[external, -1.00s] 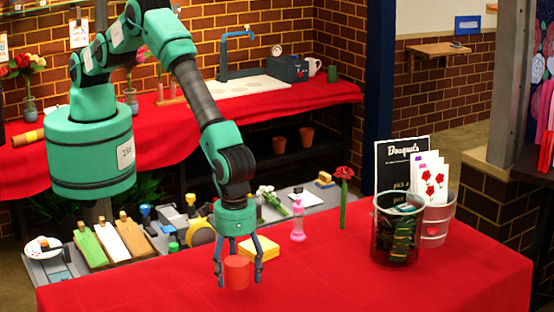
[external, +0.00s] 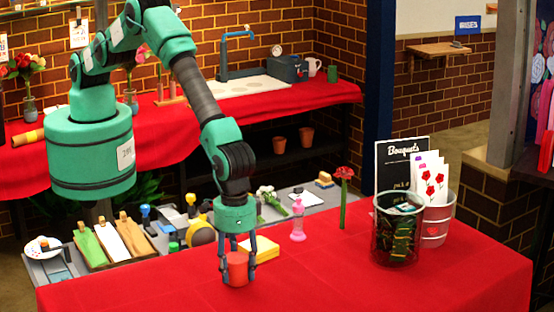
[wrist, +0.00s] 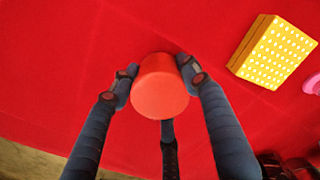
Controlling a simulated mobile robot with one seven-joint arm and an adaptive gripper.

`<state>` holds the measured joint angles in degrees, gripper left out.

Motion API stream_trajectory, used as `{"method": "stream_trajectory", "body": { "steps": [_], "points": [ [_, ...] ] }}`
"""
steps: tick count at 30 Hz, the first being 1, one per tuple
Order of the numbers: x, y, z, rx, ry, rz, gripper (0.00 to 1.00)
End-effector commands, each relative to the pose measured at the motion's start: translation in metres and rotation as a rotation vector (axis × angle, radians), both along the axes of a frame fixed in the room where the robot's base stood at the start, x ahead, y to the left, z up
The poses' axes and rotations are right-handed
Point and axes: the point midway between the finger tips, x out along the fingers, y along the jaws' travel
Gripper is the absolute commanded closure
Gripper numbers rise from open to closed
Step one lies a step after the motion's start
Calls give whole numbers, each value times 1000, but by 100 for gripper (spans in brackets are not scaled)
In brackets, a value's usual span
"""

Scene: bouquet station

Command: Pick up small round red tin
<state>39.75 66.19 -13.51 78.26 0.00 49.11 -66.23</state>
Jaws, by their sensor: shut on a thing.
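The small round red tin (external: 237,269) stands upright on the red-covered table (external: 330,285), near its front left part. In the wrist view the tin (wrist: 160,88) shows its round top between my fingers. My gripper (external: 238,272) points down over the tin and is shut on it, with fingers against its sides. In the wrist view two fingers of my gripper (wrist: 158,85) flank the tin, and a third dark finger shows below it. The tin's base appears to be at the tabletop; I cannot tell if there is a gap.
A yellow sponge-like block (external: 260,249) lies close behind the tin. A pink bottle (external: 298,222) and a red flower (external: 344,185) stand farther back. The table's middle front is clear.

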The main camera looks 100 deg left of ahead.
Motion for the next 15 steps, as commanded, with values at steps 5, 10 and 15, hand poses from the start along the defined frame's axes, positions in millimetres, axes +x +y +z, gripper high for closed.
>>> {"method": "stream_trajectory", "body": {
  "steps": [5,10,15],
  "points": [
    [1,-1,16,-2,-2,0,82],
    [-6,5,28,0,0,0,82],
    [-23,19,30,-1,0,0,82]
  ]
}}
